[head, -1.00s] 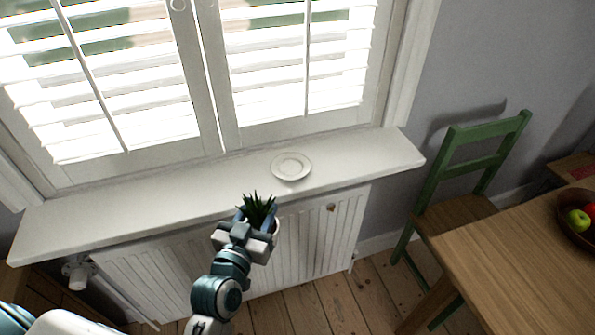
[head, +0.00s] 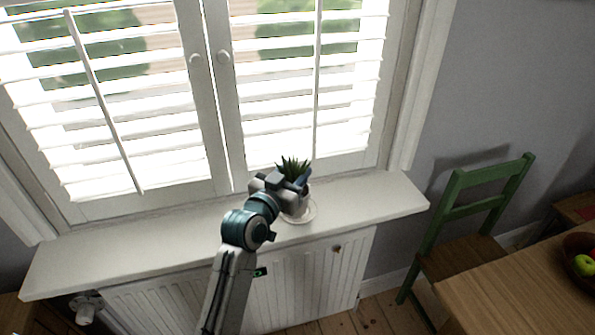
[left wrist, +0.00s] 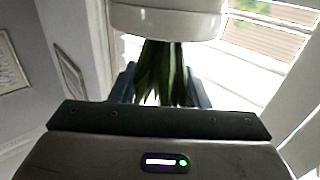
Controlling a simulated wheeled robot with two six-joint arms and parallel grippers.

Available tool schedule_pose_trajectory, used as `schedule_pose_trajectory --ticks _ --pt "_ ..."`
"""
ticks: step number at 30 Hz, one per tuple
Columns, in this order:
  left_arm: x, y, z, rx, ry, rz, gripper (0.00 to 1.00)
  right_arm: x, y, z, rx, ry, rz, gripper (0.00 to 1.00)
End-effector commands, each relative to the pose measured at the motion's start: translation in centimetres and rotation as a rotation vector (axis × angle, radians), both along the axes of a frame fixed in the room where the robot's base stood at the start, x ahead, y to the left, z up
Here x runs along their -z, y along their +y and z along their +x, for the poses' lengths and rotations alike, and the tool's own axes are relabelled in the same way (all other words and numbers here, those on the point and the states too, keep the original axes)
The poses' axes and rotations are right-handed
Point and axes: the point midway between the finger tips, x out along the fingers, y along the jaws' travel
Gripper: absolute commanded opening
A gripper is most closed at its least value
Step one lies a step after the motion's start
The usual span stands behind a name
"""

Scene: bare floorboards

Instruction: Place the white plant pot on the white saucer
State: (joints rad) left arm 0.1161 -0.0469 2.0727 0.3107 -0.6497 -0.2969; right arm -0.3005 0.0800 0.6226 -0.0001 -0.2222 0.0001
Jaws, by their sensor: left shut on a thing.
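The white plant pot (head: 299,207) holds a spiky green plant (head: 292,166). My left gripper (head: 290,184) is shut on the pot, which looks upright over the white saucer (head: 313,215) on the window sill. The saucer's rim shows to the right of and below the pot; the rest is hidden behind the pot and gripper. I cannot tell whether the pot touches the saucer. In the left wrist view the pot (left wrist: 165,22) is at the top edge, with the leaves (left wrist: 160,75) pointing down the picture between the fingers. My right gripper is not in view.
The white sill (head: 375,198) is bare on both sides of the saucer, with shutters (head: 300,80) close behind and a radiator (head: 305,275) below. A green chair (head: 470,200) and a wooden table (head: 530,290) with a fruit bowl (head: 572,262) stand to the right.

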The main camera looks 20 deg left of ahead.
Motion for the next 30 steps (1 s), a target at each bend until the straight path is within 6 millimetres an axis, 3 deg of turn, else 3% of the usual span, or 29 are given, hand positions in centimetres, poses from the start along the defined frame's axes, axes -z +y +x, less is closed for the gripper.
schedule_pose_trajectory --ticks 3,7,18,24,25,28,30 --pt "-0.1 0.1 2.5 -0.001 -0.003 -0.001 0.00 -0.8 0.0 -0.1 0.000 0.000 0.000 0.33" --pt "0.2 0.2 3.8 0.000 -0.002 0.001 0.00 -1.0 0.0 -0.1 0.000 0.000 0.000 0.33" --pt "3.7 0.2 4.0 -0.002 -0.001 0.000 0.00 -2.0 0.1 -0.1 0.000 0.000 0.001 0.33" --pt "3.8 0.2 4.0 -0.001 -0.003 0.000 0.00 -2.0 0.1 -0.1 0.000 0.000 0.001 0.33" --pt "4.0 0.2 4.0 -0.001 0.000 0.001 0.46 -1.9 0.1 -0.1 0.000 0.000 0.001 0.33" --pt "3.9 0.2 4.0 -0.001 0.000 0.000 0.64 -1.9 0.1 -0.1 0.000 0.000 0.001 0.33" --pt "3.9 0.2 4.0 -0.001 0.000 0.000 0.64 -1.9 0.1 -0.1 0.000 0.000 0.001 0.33"
